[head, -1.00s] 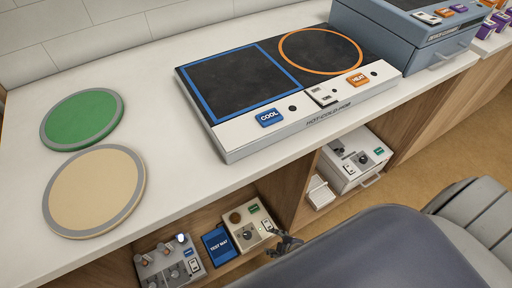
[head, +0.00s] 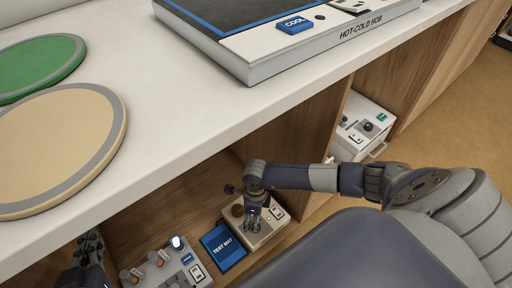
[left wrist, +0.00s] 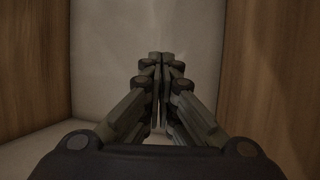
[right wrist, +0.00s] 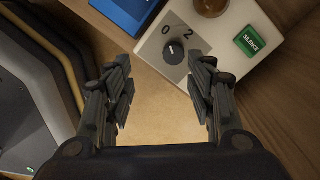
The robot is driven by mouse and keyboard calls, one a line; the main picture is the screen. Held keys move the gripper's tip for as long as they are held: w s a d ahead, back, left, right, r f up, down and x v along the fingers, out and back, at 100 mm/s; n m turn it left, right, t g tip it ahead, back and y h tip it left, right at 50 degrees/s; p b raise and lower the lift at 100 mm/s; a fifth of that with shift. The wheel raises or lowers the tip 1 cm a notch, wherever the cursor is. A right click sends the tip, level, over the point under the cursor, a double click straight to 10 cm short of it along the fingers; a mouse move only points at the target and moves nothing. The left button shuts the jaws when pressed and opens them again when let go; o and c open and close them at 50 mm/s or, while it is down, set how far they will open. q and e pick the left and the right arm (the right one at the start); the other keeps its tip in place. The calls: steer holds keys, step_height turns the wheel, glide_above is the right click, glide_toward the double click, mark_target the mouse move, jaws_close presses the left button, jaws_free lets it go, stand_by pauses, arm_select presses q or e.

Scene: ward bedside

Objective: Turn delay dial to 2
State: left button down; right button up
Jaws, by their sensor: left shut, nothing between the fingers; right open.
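A cream box (head: 277,231) sits on the low shelf under the counter. In the right wrist view the cream box (right wrist: 230,30) carries a black dial knob (right wrist: 174,52) on a grey plate marked 0 and 2. The knob's pale mark appears to point up-left, toward the 0 side. My right gripper (right wrist: 164,80) is open and empty, with the knob just beyond and between its fingertips, apparently not touching. In the head view my right gripper (head: 253,226) is over this box and hides its dial. My left gripper (head: 91,246) is shut and empty at the lower left; its closed fingers (left wrist: 160,60) face a pale surface.
The green SILENCE button (right wrist: 250,40) and a brown round dome (right wrist: 211,6) are beside the dial. A blue TEST MAT (head: 223,248) and a grey panel with several knobs (head: 172,268) lie left of the box. The counter (head: 190,110) overhangs the shelf; wooden dividers (head: 300,130) flank it.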

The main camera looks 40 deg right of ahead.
steer(key=shift+n+h, duration=0.3)
steer(key=shift+h, duration=0.1)
steer(key=f, duration=0.2)
steer(key=d+f+b, duration=0.1)
steer(key=f+b, duration=0.1)
steer(key=f, duration=0.1)
steer(key=shift+w+d+f, duration=0.25)
steer(key=shift+f, duration=0.1)
step_height(320, 180, down, 4)
steer(key=shift+f+b, duration=0.25)
steer(key=shift+b, duration=0.9)
steer(key=shift+f, duration=0.3)
arm_select(q)
step_height(320, 180, up, 20)
steer(key=s+d+t+h, duration=0.2)
steer(key=t+h, duration=0.2)
steer(key=t, duration=0.7)
steer(key=shift+s+r+t, duration=0.25)
steer(key=shift+s+t, duration=0.05)
steer(key=shift+t, duration=0.1)
arm_select(e)
steer(key=c, duration=1.1)
